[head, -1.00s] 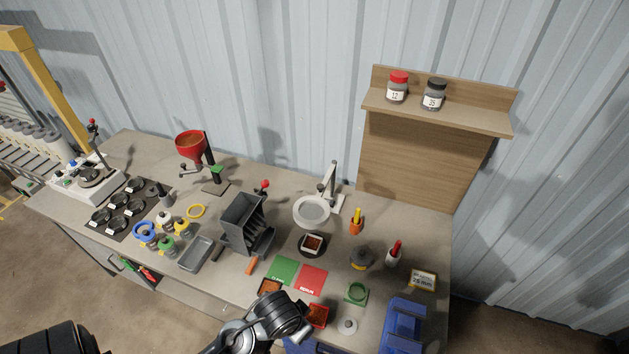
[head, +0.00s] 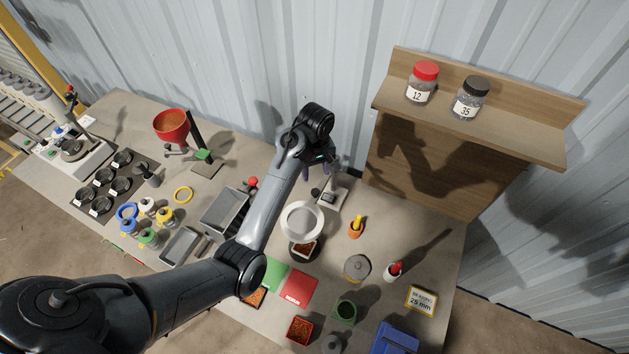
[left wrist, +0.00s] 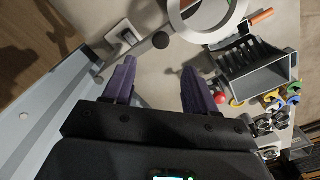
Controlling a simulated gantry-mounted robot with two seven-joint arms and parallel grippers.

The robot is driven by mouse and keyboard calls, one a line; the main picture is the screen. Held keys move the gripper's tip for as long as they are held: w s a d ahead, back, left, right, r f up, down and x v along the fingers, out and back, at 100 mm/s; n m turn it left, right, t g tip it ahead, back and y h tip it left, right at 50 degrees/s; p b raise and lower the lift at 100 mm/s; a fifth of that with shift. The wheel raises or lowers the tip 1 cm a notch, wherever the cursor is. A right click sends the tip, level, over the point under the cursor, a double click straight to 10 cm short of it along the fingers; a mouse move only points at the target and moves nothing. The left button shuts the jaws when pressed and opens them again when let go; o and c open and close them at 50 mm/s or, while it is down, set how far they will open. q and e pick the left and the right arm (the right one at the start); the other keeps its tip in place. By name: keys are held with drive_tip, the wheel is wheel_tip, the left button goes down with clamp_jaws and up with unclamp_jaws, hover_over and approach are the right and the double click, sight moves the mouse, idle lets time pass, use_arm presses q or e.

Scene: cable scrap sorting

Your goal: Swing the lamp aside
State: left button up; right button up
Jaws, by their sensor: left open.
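The lamp has a white ring head (head: 302,222) on a jointed stand with a pale base (head: 332,198), near the wall at the back of the bench. In the left wrist view its ring (left wrist: 177,18) shows at the top, with the stand base (left wrist: 124,38) to the left and a dark round knob between them. My left gripper (head: 317,171) is at the lamp's stand, partly hidden by my wrist. In the left wrist view its purple fingers (left wrist: 158,88) are apart with nothing between them. I cannot tell whether they touch the stand. My right gripper is not in view.
A wooden shelf (head: 480,122) with two jars stands to the right of the lamp. A grey hopper box (head: 226,210) and a red funnel (head: 172,126) stand to the left.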

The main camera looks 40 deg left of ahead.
sight(315, 191)
use_arm(q)
wheel_tip(315, 191, down, 9)
drive_tip(key=shift+s+r+p, duration=0.15)
drive_tip(key=shift+r+p, duration=0.05)
drive_tip(key=shift+p, duration=0.65)
drive_tip(key=shift+f, duration=0.6)
clamp_jaws()
